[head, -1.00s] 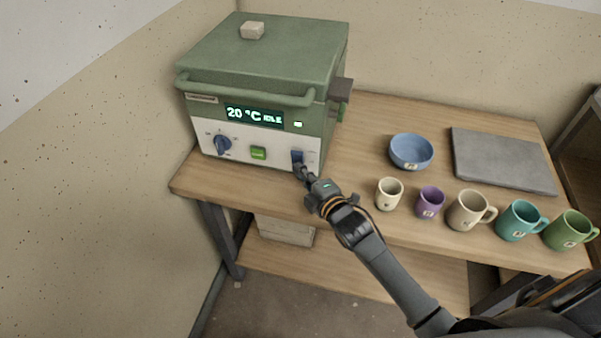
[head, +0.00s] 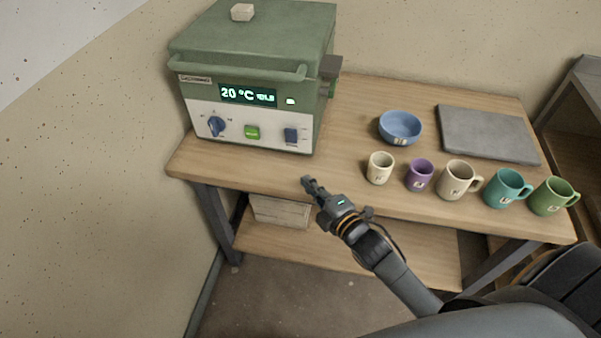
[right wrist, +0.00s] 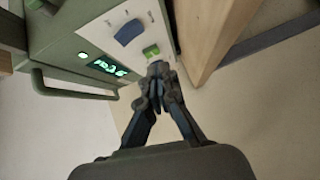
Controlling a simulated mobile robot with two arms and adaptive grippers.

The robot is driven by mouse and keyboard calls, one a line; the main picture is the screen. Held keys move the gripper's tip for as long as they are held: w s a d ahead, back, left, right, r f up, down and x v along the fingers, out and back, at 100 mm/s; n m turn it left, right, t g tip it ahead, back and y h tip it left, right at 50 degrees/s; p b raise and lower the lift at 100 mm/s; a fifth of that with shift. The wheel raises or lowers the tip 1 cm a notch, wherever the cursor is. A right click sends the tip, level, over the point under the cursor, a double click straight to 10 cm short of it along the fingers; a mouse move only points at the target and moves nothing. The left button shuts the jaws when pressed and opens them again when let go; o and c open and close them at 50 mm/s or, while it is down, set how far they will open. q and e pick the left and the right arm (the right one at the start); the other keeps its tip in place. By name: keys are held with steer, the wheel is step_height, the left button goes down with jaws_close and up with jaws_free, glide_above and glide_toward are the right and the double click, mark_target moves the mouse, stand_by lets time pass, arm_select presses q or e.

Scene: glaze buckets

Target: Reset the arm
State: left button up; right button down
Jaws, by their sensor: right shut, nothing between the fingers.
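My right gripper (head: 309,184) is shut and empty. In the head view it appears over the table's front edge, below the kiln's control panel and apart from it. Its closed fingers also show in the right wrist view (right wrist: 158,78), with the panel beyond them. The green kiln (head: 250,50) stands on the left of the table. Its panel has a blue knob (head: 215,126), a green button (head: 252,132) and a blue switch (head: 291,136). The display (head: 248,95) reads 20 °C, with small text too blurred to read. My left gripper is out of view.
A blue bowl (head: 400,127) and grey slab (head: 488,134) lie on the table (head: 350,110). A cream cup (head: 380,168), purple cup (head: 419,175) and cream, teal and green mugs line the front right. A box (head: 280,211) sits on the lower shelf.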

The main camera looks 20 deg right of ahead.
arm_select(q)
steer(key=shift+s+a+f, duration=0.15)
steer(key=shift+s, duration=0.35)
arm_select(e)
steer(key=shift+s+d+f, duration=0.1)
steer(key=shift+s+d, duration=0.1)
steer(key=shift+s, duration=0.5)
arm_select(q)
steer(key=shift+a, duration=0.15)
